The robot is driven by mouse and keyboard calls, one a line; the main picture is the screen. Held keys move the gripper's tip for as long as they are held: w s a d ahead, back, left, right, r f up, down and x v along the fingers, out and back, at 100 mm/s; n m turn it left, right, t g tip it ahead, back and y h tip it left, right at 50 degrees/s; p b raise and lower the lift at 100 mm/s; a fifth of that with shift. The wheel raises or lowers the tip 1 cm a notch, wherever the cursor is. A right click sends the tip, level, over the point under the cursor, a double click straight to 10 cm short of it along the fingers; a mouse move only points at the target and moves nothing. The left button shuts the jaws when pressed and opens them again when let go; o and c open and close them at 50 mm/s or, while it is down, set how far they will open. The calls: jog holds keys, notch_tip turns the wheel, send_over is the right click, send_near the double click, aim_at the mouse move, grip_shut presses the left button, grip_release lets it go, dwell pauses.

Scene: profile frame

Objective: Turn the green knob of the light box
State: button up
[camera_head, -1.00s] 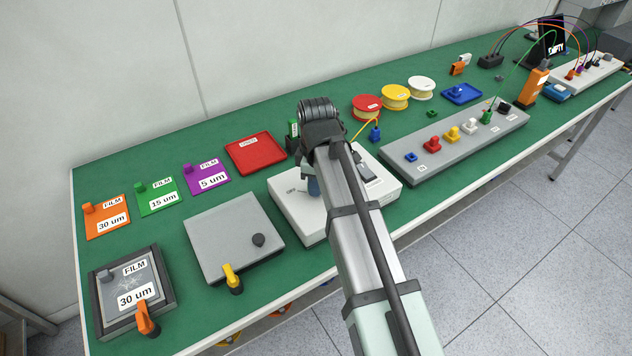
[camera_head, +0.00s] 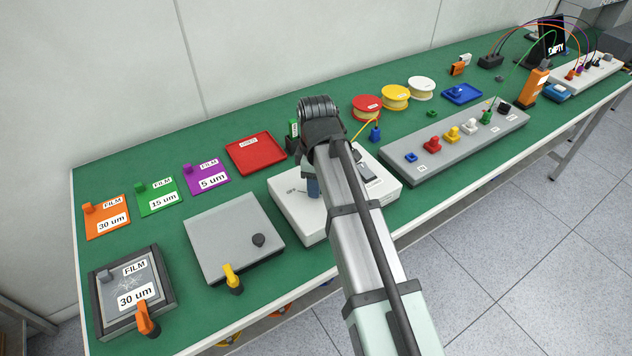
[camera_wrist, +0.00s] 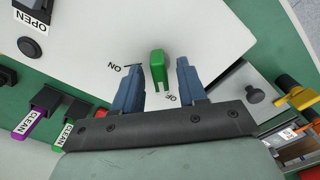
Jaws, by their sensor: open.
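The light box (camera_head: 293,208) is a white box near the front edge of the green table, partly covered by my arm in the head view. Its top also fills the middle of the wrist view (camera_wrist: 215,30). The green knob (camera_wrist: 157,66) stands on that top, with an ON label to its left and a partly covered OFF label below right. My gripper (camera_wrist: 158,66) is open, with one blue finger on each side of the knob and gaps visible. In the head view the arm hides the knob, and only a blue finger (camera_head: 313,187) shows.
A grey box (camera_head: 230,235) with a yellow lever stands left of the light box. A grey panel with coloured knobs (camera_head: 455,150) stands to its right. A red tray (camera_head: 257,153) lies behind. The wrist view shows purple (camera_wrist: 42,105) and green (camera_wrist: 75,112) CLEAN-labelled pieces beside the box.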

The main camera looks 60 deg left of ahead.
notch_tip(320, 180, up, 13)
jog(key=shift+r, duration=0.2)
dwell(0.4)
dwell(0.4)
